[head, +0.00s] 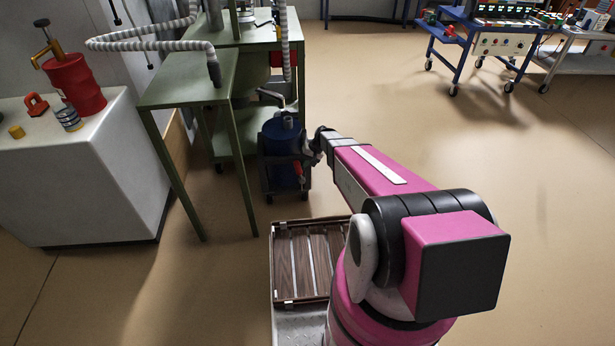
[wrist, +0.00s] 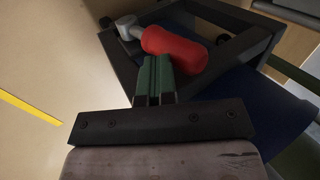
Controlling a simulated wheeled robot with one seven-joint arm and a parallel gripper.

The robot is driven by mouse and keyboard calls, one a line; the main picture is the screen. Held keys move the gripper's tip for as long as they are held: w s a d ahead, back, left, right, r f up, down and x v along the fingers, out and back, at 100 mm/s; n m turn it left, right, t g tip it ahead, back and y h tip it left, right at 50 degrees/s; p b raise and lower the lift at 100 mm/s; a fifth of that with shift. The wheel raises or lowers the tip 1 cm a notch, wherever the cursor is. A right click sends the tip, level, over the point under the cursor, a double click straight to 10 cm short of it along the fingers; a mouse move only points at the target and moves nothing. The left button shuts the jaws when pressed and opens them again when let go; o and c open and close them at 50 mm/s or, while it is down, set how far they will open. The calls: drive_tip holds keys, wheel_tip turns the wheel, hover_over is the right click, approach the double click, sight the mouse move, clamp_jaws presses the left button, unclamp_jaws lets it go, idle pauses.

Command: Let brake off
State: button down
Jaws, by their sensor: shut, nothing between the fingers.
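A red lever grip (wrist: 172,52) with a grey metal end sits at the dark frame of a small wheeled cart (wrist: 232,50) in the wrist view. It also shows as a small red spot (head: 298,169) on the cart in the head view. The cart carries a blue drum (head: 282,137). My gripper (wrist: 158,62) is shut and empty. Its fingertips are right at the near side of the red grip; I cannot tell whether they touch it. In the head view my arm hides part of the cart's right side.
A green table (head: 190,78) with a ribbed hose (head: 150,45) stands left of the cart. A white counter (head: 90,165) with a red canister (head: 73,85) is further left. A slatted wooden tray (head: 283,298) is in front. Open floor lies to the right.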

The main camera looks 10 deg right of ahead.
drive_tip(key=shift+a, duration=0.65)
drive_tip(key=shift+d, duration=0.1)
drive_tip(key=v, duration=0.7)
drive_tip(key=shift+d+f, duration=0.2)
drive_tip(key=shift+d, duration=0.05)
idle(0.4)
idle(0.3)
drive_tip(key=s+d+r+h, duration=0.2)
drive_tip(key=s+r+h, duration=0.1)
drive_tip(key=s+r, duration=0.5)
drive_tip(key=s+d+r+h, duration=0.3)
drive_tip(key=s+r, duration=0.4)
drive_tip(key=s, duration=0.8)
drive_tip(key=shift+d+r, duration=0.3)
drive_tip(key=shift+r, duration=0.1)
